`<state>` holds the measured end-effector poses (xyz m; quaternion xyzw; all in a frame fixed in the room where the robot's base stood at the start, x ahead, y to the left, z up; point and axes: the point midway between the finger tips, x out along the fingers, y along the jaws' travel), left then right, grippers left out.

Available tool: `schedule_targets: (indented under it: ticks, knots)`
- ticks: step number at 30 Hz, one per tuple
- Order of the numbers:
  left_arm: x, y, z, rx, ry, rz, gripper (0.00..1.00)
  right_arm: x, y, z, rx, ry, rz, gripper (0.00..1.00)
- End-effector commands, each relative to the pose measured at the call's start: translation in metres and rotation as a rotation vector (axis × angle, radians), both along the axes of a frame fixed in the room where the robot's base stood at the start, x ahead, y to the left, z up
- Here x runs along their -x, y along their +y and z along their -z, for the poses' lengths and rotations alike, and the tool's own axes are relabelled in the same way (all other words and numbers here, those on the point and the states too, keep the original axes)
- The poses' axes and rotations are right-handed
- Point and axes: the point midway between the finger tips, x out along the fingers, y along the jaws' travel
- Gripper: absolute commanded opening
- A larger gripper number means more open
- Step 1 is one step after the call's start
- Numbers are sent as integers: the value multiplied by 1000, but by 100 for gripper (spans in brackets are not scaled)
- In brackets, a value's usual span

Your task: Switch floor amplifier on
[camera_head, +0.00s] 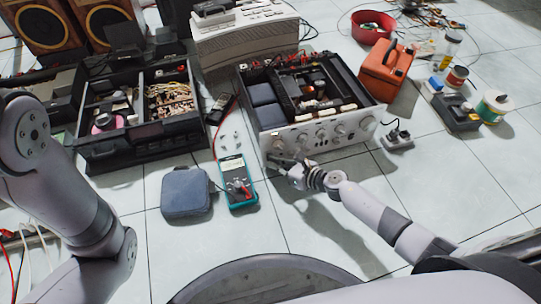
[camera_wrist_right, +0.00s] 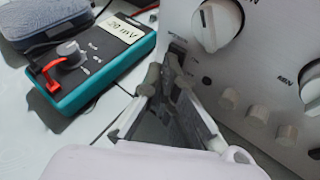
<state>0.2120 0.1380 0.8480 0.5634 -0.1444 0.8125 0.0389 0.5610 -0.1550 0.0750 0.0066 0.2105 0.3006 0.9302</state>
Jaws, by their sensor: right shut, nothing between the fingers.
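The floor amplifier (camera_head: 345,131) stands in the middle of the head view, its top off and its silver front facing me. Its front panel (camera_wrist_right: 268,55) with pale knobs and small buttons fills the right of the wrist view. A small dark switch (camera_wrist_right: 178,46) sits at the panel's left edge, below a large knob (camera_wrist_right: 217,24). My right gripper (camera_head: 278,161) is shut and empty at the panel's lower left; its fingertips (camera_wrist_right: 166,76) are just below the switch. I cannot tell whether they touch it. My left arm shows at the left; its gripper is out of view.
A teal multimeter (camera_head: 236,181) and a blue-grey case (camera_head: 186,192) lie left of my right gripper. A black opened unit (camera_head: 137,153) stands further left. A power strip (camera_head: 397,139) and an orange box (camera_head: 387,68) are at the right. Tiles in front are mostly clear.

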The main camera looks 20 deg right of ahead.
Motion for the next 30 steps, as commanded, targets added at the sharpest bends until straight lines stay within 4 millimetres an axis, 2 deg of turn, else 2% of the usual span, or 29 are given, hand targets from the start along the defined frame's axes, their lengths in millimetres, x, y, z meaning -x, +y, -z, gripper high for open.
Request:
schedule_targets:
  ticks: [11, 20, 30]
  knots:
    - [0, 0, 0, 0, 0, 0, 42, 14, -1, 2, 1, 1, 0, 0]
    - [0, 0, 0, 0, 0, 0, 42, 15, -1, 2, 1, 1, 0, 0]
    - [0, 0, 0, 0, 0, 0, 42, 45, -1, 6, -1, 2, 1, 0]
